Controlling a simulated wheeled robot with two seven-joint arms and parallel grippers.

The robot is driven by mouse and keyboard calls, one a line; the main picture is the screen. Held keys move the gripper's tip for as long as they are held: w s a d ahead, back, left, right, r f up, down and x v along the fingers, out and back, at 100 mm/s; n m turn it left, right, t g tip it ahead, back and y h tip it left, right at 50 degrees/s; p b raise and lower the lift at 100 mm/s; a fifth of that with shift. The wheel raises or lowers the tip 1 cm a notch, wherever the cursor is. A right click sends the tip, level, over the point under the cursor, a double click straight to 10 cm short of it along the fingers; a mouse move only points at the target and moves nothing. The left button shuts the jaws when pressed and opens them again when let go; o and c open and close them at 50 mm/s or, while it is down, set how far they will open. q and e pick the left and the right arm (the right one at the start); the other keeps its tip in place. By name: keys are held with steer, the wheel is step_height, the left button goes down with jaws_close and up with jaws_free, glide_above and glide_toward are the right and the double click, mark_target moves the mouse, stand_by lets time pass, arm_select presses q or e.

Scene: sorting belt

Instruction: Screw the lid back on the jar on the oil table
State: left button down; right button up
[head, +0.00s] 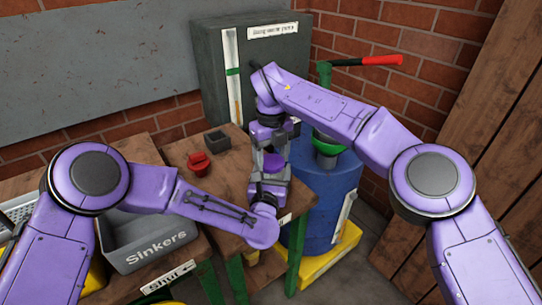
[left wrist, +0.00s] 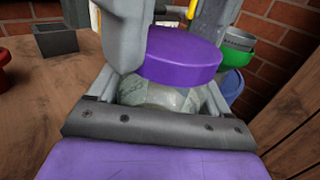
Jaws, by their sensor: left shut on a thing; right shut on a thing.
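The jar (left wrist: 160,92) is pale, cloudy glass and sits in my left gripper (head: 270,186), which is shut on it over the right end of the wooden oil table (head: 232,190). The purple lid (left wrist: 182,55) is directly above the jar's mouth; it also shows in the head view (head: 273,162). My right gripper (head: 268,150) comes down from above, shut on the lid, with its grey fingers at the lid's sides. The lid looks slightly tilted in the left wrist view. Whether it touches the rim is hidden.
A red cup-like object (head: 199,165) and a small dark square box (head: 217,141) stand left on the table. A blue drum (head: 325,190) with a green funnel (head: 327,143) and a red-handled pump (head: 380,60) is close right. A grey Sinkers bin (head: 150,240) stands front left.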

steer(key=m, duration=0.6)
steer(key=o, duration=1.2)
steer(key=shift+o, duration=0.2)
step_height(320, 180, up, 8)
steer(key=shift+f, duration=0.25)
arm_select(q)
jaws_free()
